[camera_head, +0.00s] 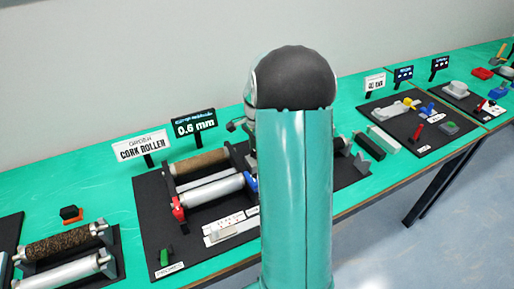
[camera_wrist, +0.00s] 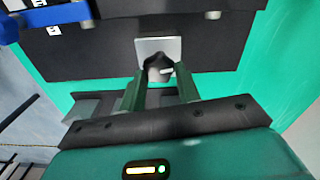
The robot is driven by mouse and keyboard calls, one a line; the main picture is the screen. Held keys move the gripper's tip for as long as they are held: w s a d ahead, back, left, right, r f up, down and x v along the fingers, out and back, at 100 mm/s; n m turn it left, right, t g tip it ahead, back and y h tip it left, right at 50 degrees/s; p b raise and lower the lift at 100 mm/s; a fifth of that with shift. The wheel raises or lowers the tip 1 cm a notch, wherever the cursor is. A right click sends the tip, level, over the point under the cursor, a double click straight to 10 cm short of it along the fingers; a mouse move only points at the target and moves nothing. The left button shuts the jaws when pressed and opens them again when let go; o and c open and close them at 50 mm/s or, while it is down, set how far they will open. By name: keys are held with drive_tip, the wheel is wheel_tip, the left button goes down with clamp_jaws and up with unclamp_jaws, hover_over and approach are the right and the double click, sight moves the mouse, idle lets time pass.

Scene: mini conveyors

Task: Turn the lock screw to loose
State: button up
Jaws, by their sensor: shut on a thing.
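In the wrist view, a small grey knob with a pale mark, which looks like the lock screw (camera_wrist: 157,64), sits in front of a light grey metal plate (camera_wrist: 149,45). My gripper (camera_wrist: 160,76) has its two green fingers at either side of the knob and is shut on it. The fingertips partly cover the knob, and its turn angle cannot be read. In the head view, the cork roller station (camera_head: 160,235) stands on the table behind my arm. My arm hides the gripper and the screw there.
In the head view, the teal table (camera_head: 355,85) runs along the wall. A CORK ROLLER sign (camera_head: 140,147) and a 0.6 mm sign (camera_head: 194,126) stand behind the station. Dark blocks (camera_head: 369,146) lie right of my arm. A blue part (camera_wrist: 55,14) shows upper left in the wrist view.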

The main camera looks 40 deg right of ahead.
sight(255, 151)
drive_tip(key=n, duration=0.5)
drive_tip(key=shift+w, duration=0.15)
drive_tip(key=n, duration=0.4)
drive_tip(key=shift+w+n, duration=0.1)
drive_tip(key=shift+n, duration=0.3)
drive_tip(key=n, duration=0.4)
drive_tip(key=shift+a+n, duration=0.1)
drive_tip(key=shift+n, duration=0.2)
drive_tip(key=n, duration=0.4)
drive_tip(key=shift+w+a+n, duration=0.1)
drive_tip(key=shift+a+n, duration=0.05)
drive_tip(key=shift+n, duration=0.25)
drive_tip(key=o, duration=1)
drive_tip(key=shift+c, duration=0.2)
drive_tip(key=shift+r, duration=0.15)
wheel_tip(255, 151, up, 14)
drive_tip(key=shift+f, duration=0.2)
